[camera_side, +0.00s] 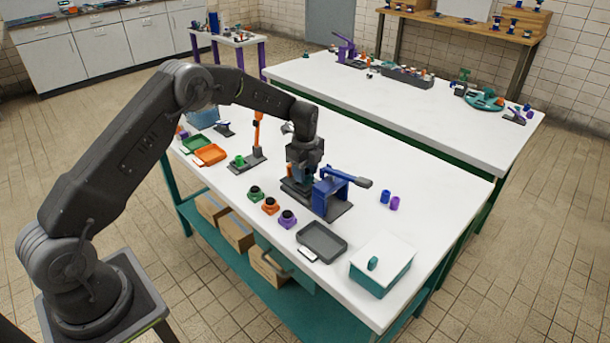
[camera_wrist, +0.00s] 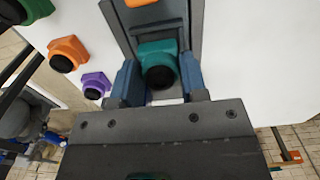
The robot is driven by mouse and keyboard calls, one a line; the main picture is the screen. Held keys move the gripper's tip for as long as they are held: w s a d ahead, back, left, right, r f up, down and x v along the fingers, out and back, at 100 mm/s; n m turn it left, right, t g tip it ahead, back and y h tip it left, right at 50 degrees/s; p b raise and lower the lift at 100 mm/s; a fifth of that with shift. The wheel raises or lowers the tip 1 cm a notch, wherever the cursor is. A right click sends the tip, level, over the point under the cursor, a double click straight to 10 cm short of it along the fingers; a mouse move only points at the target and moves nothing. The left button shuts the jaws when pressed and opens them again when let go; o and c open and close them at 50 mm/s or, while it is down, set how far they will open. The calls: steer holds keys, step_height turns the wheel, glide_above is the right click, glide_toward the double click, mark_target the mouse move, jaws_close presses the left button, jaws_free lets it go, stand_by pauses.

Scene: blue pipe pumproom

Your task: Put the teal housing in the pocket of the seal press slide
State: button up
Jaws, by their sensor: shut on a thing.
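The teal housing (camera_wrist: 157,50), with a round black opening, sits between the two blue-grey fingers of my gripper (camera_wrist: 159,75) in the wrist view. My gripper is shut on it. The housing is over the grey, raised-edged seal press slide (camera_wrist: 196,18); I cannot tell whether it rests in the pocket or is just above it. In the side view my gripper (camera_side: 303,177) is low over the slide, beside the blue seal press (camera_side: 330,190) with its lever. The pocket is hidden by the housing and gripper.
Green (camera_side: 254,193), orange (camera_side: 270,205) and purple (camera_side: 287,218) housings stand left of the press. A grey tray (camera_side: 321,240) and a white-lidded teal box (camera_side: 382,264) are in front. Blue (camera_side: 385,196) and purple (camera_side: 395,203) parts are at right. An orange piece (camera_wrist: 140,3) shows near the slide.

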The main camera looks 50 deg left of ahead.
steer(key=shift+f, duration=0.8)
steer(key=o, duration=1)
steer(key=shift+f, duration=0.15)
